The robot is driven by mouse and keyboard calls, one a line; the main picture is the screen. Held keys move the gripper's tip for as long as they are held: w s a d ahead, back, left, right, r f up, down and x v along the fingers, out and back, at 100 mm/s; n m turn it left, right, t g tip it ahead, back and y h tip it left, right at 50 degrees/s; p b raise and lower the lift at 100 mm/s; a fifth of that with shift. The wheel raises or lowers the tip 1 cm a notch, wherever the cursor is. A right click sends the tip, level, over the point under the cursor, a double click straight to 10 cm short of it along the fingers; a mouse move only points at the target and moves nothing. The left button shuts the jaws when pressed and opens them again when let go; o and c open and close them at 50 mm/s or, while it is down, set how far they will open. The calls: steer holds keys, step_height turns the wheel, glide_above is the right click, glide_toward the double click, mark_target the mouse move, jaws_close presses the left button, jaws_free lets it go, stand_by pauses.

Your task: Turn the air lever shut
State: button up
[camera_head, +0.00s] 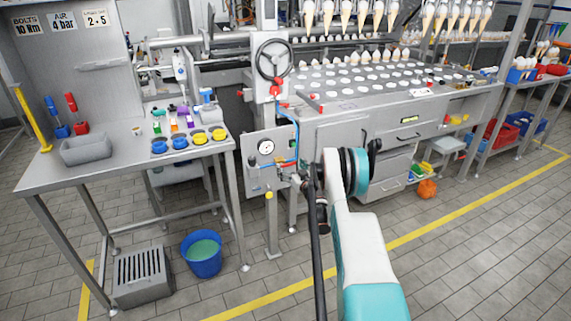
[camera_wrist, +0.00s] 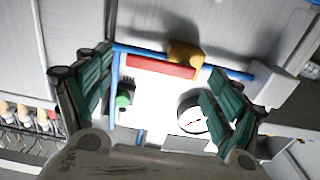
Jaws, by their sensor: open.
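The air lever is a red bar (camera_wrist: 160,66) beside a brass-yellow valve block (camera_wrist: 186,54) on a blue pipe (camera_wrist: 238,75). In the wrist view the bar lies along the pipe, roughly crosswise between my fingers. My gripper (camera_wrist: 160,68) is open, with one green-padded finger on each side; I cannot tell whether either touches the lever. The gauge also shows in the wrist view (camera_wrist: 193,119).
A green button (camera_wrist: 124,100) sits near the lever. A handwheel (camera_head: 273,58) stands above the panel. A steel workbench (camera_head: 110,165) with cups and tools is at left, with a blue bucket (camera_head: 202,254) on the floor. The floor in front is mostly clear.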

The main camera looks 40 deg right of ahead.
steer(key=shift+w+d, duration=0.1)
steer(key=shift+w, duration=0.1)
steer(key=c, duration=1.1)
steer(key=shift+o, duration=0.2)
